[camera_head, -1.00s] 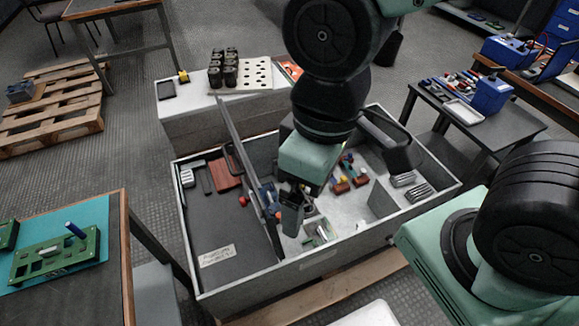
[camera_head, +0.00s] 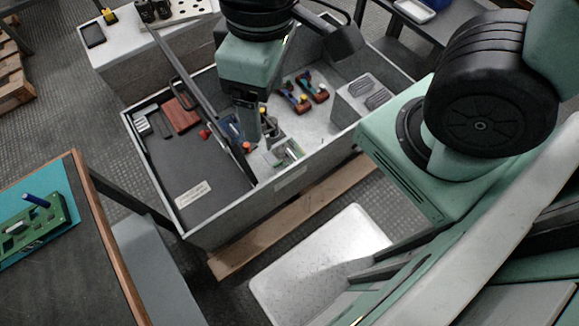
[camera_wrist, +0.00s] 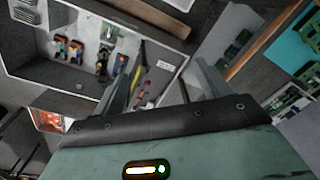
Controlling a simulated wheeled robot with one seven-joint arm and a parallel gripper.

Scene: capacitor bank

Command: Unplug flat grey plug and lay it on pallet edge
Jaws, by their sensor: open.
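My gripper (camera_head: 247,132) points down over the middle of the grey-walled bin, beside the dark divider bar. In the wrist view its two fingers (camera_wrist: 165,85) are spread apart with nothing between them. I cannot single out the flat grey plug for sure; a light grey block (camera_head: 141,126) lies in the bin's left part, and dark grey ribbed pieces (camera_head: 376,98) sit on a grey box at the right. My arm hides part of the bin's middle. A wooden pallet edge (camera_head: 300,217) shows along the floor in front of the bin.
Red-and-blue parts (camera_head: 294,98) and a brown-red block (camera_head: 181,114) lie inside. A table with a green board (camera_head: 35,225) stands at left. A pale panel (camera_head: 318,265) lies in front of the pallet edge.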

